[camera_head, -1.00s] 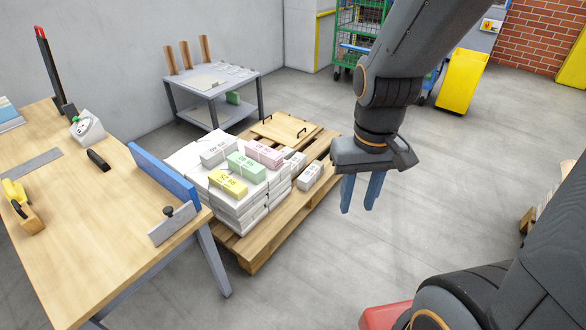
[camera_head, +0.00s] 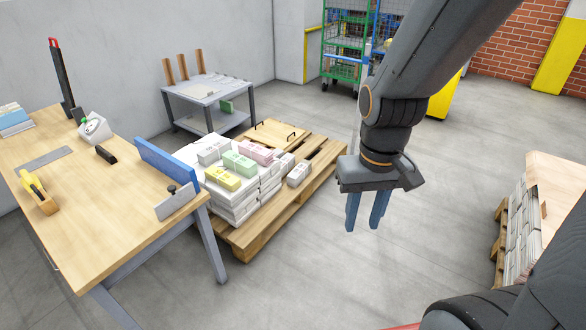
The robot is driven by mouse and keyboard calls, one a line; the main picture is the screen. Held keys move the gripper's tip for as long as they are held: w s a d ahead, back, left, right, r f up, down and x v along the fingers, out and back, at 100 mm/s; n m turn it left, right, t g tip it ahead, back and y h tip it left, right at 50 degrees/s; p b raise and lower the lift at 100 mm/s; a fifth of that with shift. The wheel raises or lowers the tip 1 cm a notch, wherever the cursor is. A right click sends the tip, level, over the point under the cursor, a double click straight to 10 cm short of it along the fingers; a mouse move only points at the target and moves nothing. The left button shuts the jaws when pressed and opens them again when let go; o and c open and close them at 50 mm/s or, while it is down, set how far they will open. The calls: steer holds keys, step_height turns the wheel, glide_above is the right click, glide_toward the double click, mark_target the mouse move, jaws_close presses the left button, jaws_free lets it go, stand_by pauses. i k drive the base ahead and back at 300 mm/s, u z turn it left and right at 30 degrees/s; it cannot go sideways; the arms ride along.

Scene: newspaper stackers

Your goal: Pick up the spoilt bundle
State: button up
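Newspaper bundles lie stacked on a wooden pallet (camera_head: 262,226) left of centre. On top of the white stack (camera_head: 232,207) are a yellow-banded bundle (camera_head: 222,178), a green one (camera_head: 239,163), a pink one (camera_head: 256,152) and a white one (camera_head: 212,152). Another white bundle (camera_head: 299,173) lies apart at the pallet's right side. I cannot tell which bundle is the spoilt one. My gripper (camera_head: 366,212) hangs fingers down over the bare floor, right of the pallet. Its two blue fingers are apart with nothing between them.
A wooden workbench (camera_head: 85,225) with a blue fence (camera_head: 167,172) stands at the left. A grey side table (camera_head: 207,92) is behind the pallet. A second loaded pallet (camera_head: 498,252) is at the right. A green cage trolley (camera_head: 345,45) stands at the back. The middle floor is clear.

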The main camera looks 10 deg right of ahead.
mark_target(288, 160)
steer(key=z, duration=0.65)
steer(key=i, duration=1.05)
steer(key=z, duration=0.5)
steer(key=i, duration=1.1)
steer(key=u, duration=0.95)
steer(key=i, duration=0.75)
steer(key=u, duration=1.05)
steer(key=i, duration=0.2)
steer(key=u, duration=0.15)
